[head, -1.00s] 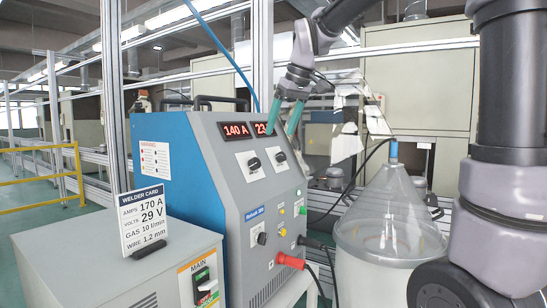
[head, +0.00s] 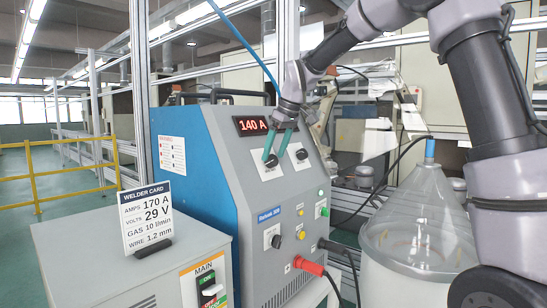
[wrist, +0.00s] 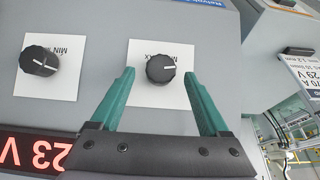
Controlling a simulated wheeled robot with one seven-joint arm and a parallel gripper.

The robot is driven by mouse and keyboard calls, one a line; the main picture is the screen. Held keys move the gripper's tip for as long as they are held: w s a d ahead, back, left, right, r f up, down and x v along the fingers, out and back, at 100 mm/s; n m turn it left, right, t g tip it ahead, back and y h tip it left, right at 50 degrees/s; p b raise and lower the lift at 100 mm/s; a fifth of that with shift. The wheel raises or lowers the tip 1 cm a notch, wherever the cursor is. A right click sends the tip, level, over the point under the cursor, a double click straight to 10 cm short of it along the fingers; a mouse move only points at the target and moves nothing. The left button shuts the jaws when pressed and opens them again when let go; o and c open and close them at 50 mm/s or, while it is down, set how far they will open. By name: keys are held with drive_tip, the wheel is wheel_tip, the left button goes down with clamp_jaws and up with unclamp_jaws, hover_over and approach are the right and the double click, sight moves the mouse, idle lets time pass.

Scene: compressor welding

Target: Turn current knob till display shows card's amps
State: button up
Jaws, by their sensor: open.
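The blue-grey welder (head: 235,190) has a red display (head: 250,125) reading 140 A; my arm hides the volts part, but 23 V shows in the wrist view (wrist: 35,150). Below the display are two black knobs on white plates. My gripper (head: 275,160) is open at the left knob, under the amps reading. In the wrist view that current knob (wrist: 161,68) lies between the two green fingers, with gaps on both sides. The other knob (wrist: 38,62) is clear of the fingers; it also shows in the head view (head: 302,155). The welder card (head: 147,218) reads 170 A, 29 V.
The card stands on a grey cabinet (head: 100,255) with a MAIN switch (head: 209,290). A lower knob (head: 275,241), buttons and a red plug (head: 308,266) are on the welder front. A clear cone-topped drum (head: 420,235) stands to the right. A blue cable hangs above.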

drive_tip(key=shift+x, duration=0.95)
drive_tip(key=shift+c, duration=0.3)
clamp_jaws()
drive_tip(key=m+g+y, duration=0.2)
drive_tip(key=m, duration=0.1)
drive_tip(key=shift+w+d, duration=0.15)
drive_tip(key=shift+w, duration=0.05)
drive_tip(key=m+y, duration=0.1)
drive_tip(key=m+g+y, duration=0.1)
drive_tip(key=m+y, duration=0.1)
drive_tip(key=shift+w+d+f+m+g, duration=0.1)
drive_tip(key=shift+d+m+g, duration=0.05)
drive_tip(key=shift+m+g, duration=0.15)
